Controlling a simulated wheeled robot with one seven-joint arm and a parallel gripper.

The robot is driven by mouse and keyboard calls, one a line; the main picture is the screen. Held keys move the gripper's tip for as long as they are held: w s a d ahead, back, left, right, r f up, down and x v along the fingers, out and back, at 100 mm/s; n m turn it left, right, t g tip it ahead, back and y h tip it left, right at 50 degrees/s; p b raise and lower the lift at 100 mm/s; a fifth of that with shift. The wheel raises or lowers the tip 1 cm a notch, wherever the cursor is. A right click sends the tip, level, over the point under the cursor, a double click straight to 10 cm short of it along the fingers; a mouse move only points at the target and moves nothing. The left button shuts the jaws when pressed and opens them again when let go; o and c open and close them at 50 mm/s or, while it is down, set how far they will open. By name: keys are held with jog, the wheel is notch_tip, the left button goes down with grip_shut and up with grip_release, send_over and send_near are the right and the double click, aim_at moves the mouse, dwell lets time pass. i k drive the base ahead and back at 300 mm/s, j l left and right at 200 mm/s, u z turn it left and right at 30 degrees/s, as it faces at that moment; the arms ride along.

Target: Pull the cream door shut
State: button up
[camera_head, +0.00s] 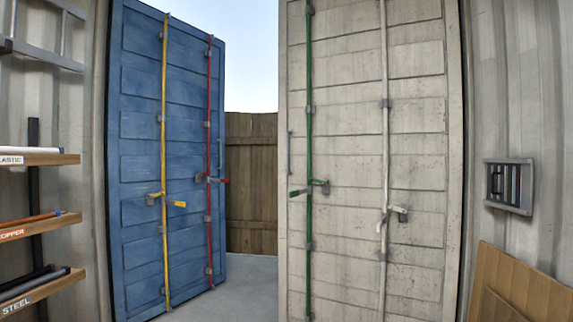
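The cream door (346,160) stands in the right half of the head view, a tall panelled container door facing me. A green locking bar (309,120) and a white locking bar (384,140) run up it. The green bar has a green handle (299,192), and the white bar has a pale handle (384,218). A thin vertical pull (290,153) shows near its left edge. A gap with sky and fence lies to its left. My gripper is not in view.
A blue door (187,130) with yellow and red bars stands angled open on the left. Shelves (40,159) of rods line the left wall. A vent (509,185) and wooden boards (530,285) are at right. A wooden fence (251,180) stands beyond the gap.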

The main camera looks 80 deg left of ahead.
aim_at(425, 101)
jog(key=u, duration=2.15)
jog(key=i+j+u, duration=0.4)
jog(key=i+u, duration=0.2)
jog(key=i, duration=0.2)
jog(key=i+u, duration=0.3)
jog(key=i, duration=0.15)
jog(key=i+j, duration=0.1)
jog(key=i, duration=1.65)
jog(key=j+z, duration=0.05)
